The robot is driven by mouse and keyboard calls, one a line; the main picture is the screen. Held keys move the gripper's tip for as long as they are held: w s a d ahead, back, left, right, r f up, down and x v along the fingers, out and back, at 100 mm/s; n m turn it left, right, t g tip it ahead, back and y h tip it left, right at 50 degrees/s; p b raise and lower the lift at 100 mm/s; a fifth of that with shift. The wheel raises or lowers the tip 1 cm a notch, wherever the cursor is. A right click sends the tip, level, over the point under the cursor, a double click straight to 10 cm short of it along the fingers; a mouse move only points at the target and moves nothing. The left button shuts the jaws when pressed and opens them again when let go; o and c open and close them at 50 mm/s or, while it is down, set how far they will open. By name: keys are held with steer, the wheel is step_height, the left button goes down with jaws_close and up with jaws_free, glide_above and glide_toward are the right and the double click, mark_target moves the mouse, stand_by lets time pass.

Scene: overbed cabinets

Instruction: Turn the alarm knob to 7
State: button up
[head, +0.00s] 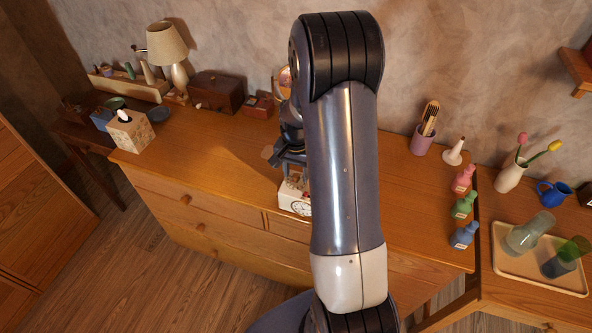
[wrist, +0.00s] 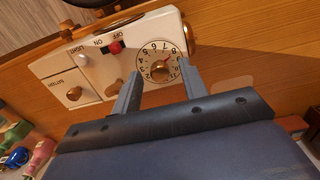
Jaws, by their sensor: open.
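The alarm knob (wrist: 159,71) is a small brass knob in the middle of a white, black-numbered dial (wrist: 157,49) in the wrist view. The dial is on a white clock unit (wrist: 122,66), and this unit also shows in the head view (head: 290,193) at the dresser's front edge, partly behind my arm. My gripper (wrist: 160,76) is open, with one finger on each side of the dial. The knob lies between the fingers, and contact cannot be told. The number it points to is too small to read surely.
The unit also carries a red OFF/ON switch (wrist: 115,48) and a brass knob (wrist: 74,93) on its left part. In the head view, a tissue box (head: 131,133) stands on the dresser at left. Small bottles (head: 463,206) stand at right. Much of the dresser top is clear.

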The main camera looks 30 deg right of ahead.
steer(key=shift+f, duration=0.1)
steer(key=shift+c, duration=0.5)
jaws_close()
steer(key=shift+n+b, duration=0.3)
steer(key=n+b, duration=0.1)
steer(key=n, duration=0.1)
steer(key=shift+n+b, duration=0.3)
steer(key=shift+n, duration=0.1)
steer(key=shift+n+b, duration=0.6)
steer(key=shift+n, duration=0.9)
steer(key=shift+o, duration=0.5)
jaws_free()
